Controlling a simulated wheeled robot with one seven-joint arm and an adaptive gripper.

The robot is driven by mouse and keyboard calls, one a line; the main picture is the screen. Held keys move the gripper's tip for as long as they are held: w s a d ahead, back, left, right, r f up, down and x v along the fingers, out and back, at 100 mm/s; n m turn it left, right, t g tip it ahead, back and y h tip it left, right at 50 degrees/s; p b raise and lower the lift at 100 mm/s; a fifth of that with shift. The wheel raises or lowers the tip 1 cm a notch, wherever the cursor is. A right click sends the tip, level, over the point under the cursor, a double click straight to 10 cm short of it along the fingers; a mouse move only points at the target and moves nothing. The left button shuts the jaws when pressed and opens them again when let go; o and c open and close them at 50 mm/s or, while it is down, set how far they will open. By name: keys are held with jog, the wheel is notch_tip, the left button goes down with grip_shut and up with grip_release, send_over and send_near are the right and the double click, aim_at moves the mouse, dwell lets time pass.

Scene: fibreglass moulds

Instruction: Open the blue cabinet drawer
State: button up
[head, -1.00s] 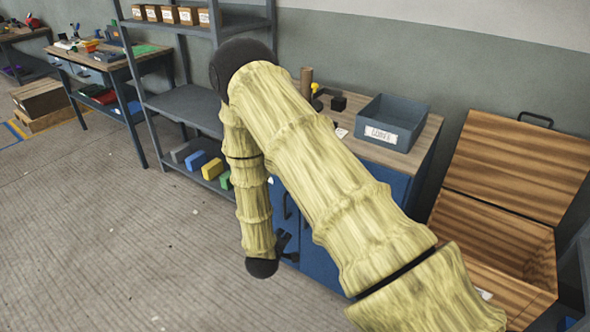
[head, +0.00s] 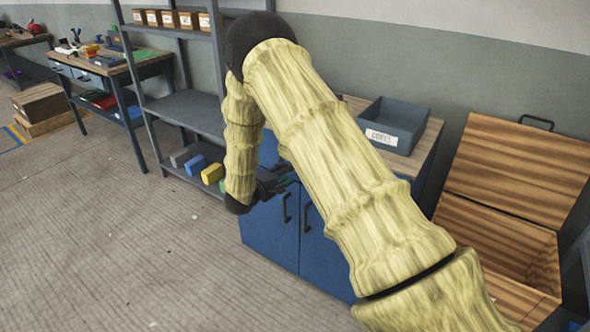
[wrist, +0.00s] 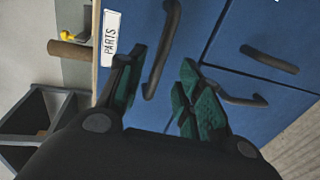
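The blue cabinet (head: 270,232) stands against the wall, partly hidden by my arm in the head view. In the wrist view its drawer front (wrist: 199,22) carries a white "PARTS" label (wrist: 111,38) and a dark bar handle (wrist: 164,45). The drawer looks shut, with only a thin seam beside the doors. My gripper (head: 273,182) is in front of the cabinet's upper part. In the wrist view my gripper (wrist: 160,72) is open, its green-padded fingers apart. The drawer handle appears between them; contact cannot be told.
Below the drawer are cabinet doors with dark handles (head: 285,208). A grey bin (head: 397,126) sits on the cabinet top. An open wooden crate (head: 490,235) stands right of the cabinet, a grey shelf rack (head: 190,104) left. The floor in front is clear.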

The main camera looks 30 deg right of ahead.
jog(key=x, duration=0.6)
jog(key=shift+w+d+p, duration=0.15)
jog(key=shift+d+p, duration=0.15)
grip_shut()
